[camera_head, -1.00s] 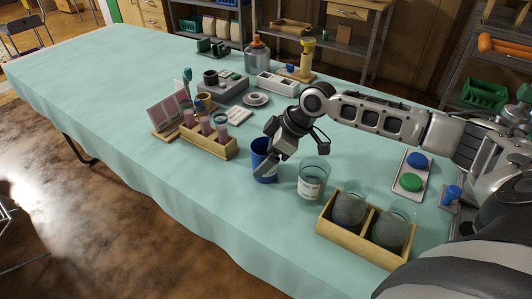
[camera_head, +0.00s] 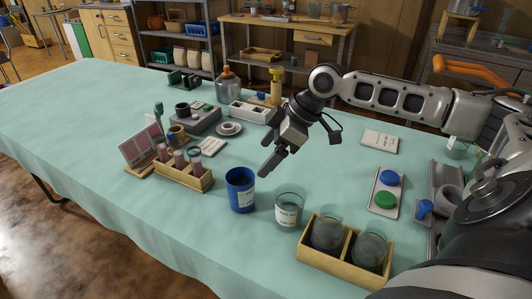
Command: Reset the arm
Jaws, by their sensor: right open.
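My right gripper (camera_head: 272,160) is open and empty. It is above the table, up and to the right of a blue cup (camera_head: 240,190) with a white label, and apart from it. My right arm reaches in from the right edge. A clear glass jar (camera_head: 289,209) with a label stands just right of the blue cup. A wooden two-slot box (camera_head: 343,277) holds two clear jars with dark contents, the left jar (camera_head: 327,231) and the right jar (camera_head: 370,250). My left gripper does not show.
A wooden rack (camera_head: 193,184) with several pink tubes stands left of the blue cup. A tray (camera_head: 386,204) with a blue and a green button lies at the right. A cup on a saucer (camera_head: 229,130) and a grey bottle (camera_head: 228,86) stand further back. The left tabletop is clear.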

